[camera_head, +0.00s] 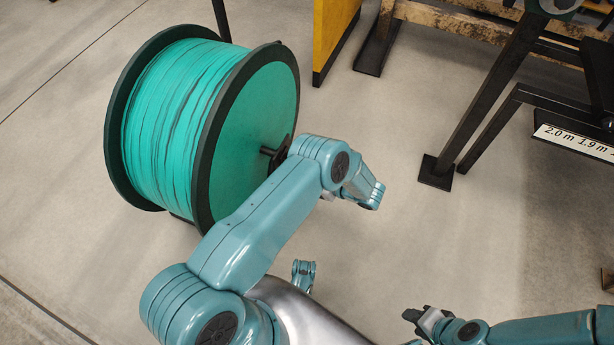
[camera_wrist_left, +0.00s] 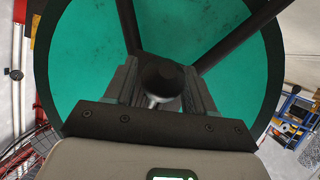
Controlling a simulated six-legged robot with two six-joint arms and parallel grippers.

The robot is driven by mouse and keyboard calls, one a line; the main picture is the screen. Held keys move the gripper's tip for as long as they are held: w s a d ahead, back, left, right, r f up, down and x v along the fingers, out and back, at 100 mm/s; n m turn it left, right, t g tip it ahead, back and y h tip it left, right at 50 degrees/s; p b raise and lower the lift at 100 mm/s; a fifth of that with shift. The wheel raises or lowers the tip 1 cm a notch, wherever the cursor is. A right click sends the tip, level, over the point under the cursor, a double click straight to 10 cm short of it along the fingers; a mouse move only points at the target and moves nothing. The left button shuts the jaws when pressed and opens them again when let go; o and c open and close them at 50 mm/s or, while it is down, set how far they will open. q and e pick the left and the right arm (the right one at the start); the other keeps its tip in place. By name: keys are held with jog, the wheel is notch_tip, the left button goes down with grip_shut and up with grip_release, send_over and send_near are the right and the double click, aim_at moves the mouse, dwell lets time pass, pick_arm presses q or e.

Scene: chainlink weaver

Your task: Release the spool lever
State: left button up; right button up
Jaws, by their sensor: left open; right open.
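A large spool (camera_head: 245,130) of turquoise wire with black rims stands at upper left in the head view. Its turquoise face also fills the left wrist view (camera_wrist_left: 85,60). A dark round knob (camera_wrist_left: 162,76) on a pale shaft, apparently the spool lever's end, shows there. My left gripper (camera_wrist_left: 160,88) is open, with one finger on each side of the knob; whether they touch it I cannot tell. In the head view my left arm hides most of that gripper. My right gripper (camera_head: 424,316) is open and empty at lower right, away from the spool.
A black-legged stand (camera_head: 480,100) with a length scale (camera_head: 575,140) is at upper right. A yellow post (camera_head: 332,35) stands behind the spool. The concrete floor between spool and stand is clear. Shelves with blue items (camera_wrist_left: 295,115) show at the wrist view's right.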

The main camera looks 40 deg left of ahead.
pick_arm(q)
jog(key=shift+a+f, duration=0.2)
jog(key=shift+a, duration=0.2)
grip_shut()
